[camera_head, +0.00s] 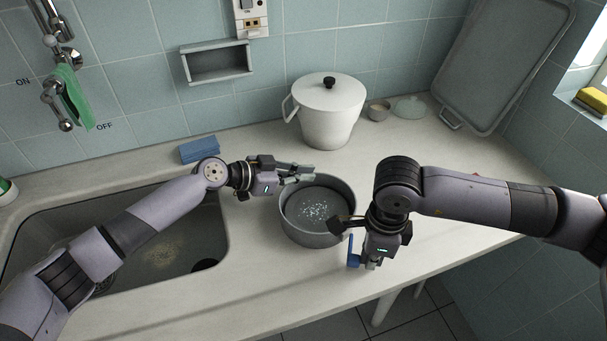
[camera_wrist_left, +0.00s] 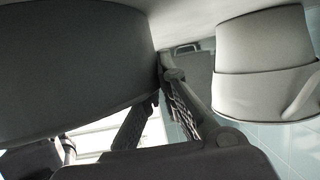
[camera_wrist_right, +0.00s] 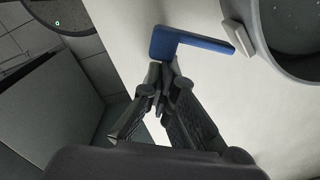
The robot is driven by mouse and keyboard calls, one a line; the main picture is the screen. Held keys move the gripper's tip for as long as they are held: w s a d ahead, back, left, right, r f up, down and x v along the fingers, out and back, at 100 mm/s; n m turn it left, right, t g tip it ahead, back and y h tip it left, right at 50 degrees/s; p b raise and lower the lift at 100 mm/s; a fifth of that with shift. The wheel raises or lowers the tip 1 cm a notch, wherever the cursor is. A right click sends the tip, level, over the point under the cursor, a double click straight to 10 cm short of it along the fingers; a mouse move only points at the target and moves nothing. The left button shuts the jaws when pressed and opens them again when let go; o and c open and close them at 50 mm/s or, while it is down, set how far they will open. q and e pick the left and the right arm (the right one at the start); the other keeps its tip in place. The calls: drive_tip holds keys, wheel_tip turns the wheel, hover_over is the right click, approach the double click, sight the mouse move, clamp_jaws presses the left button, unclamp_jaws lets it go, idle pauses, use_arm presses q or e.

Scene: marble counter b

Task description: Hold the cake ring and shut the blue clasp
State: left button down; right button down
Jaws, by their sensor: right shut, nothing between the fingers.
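The grey cake ring (camera_head: 284,222) stands on the counter, with a mottled patch showing inside it. My left gripper (camera_head: 305,173) is at its back rim, with a finger on each side of the wall, and looks shut on it. In the left wrist view the ring's dark wall (camera_wrist_left: 70,65) partly hides one finger. The blue clasp (camera_head: 352,250) is at the ring's front right. In the right wrist view the L-shaped clasp (camera_wrist_right: 205,40) sticks out from the ring, beside a small grey block. My right gripper (camera_wrist_right: 163,68) is shut and empty, its tips close to the clasp's outer end; contact is unclear.
A white lidded pot (camera_head: 330,118) stands behind the ring, with a small cup (camera_head: 378,110) and a glass lid (camera_head: 410,107) to its right. The sink (camera_head: 150,255) is at the left, with a blue block (camera_head: 199,149) behind it. The counter's front edge is near my right gripper.

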sight(352, 253)
drive_tip(key=shift+w+a, duration=0.25)
drive_tip(key=shift+a, duration=0.8)
idle(0.9)
drive_tip(key=shift+w+a, duration=0.55)
drive_tip(key=shift+a, duration=0.3)
idle(0.7)
drive_tip(key=shift+d+r, duration=0.1)
idle(0.3)
drive_tip(key=shift+s+d+r, duration=0.35)
drive_tip(key=shift+s+r, duration=0.15)
drive_tip(key=shift+s, duration=0.15)
drive_tip(key=shift+s+d+r, duration=0.3)
drive_tip(key=shift+s+r, duration=0.15)
drive_tip(key=shift+s, duration=0.2)
wheel_tip(352, 253, up, 7)
use_arm(q)
drive_tip(key=c, duration=1.7)
unclamp_jaws()
drive_tip(key=shift+s+a, duration=0.1)
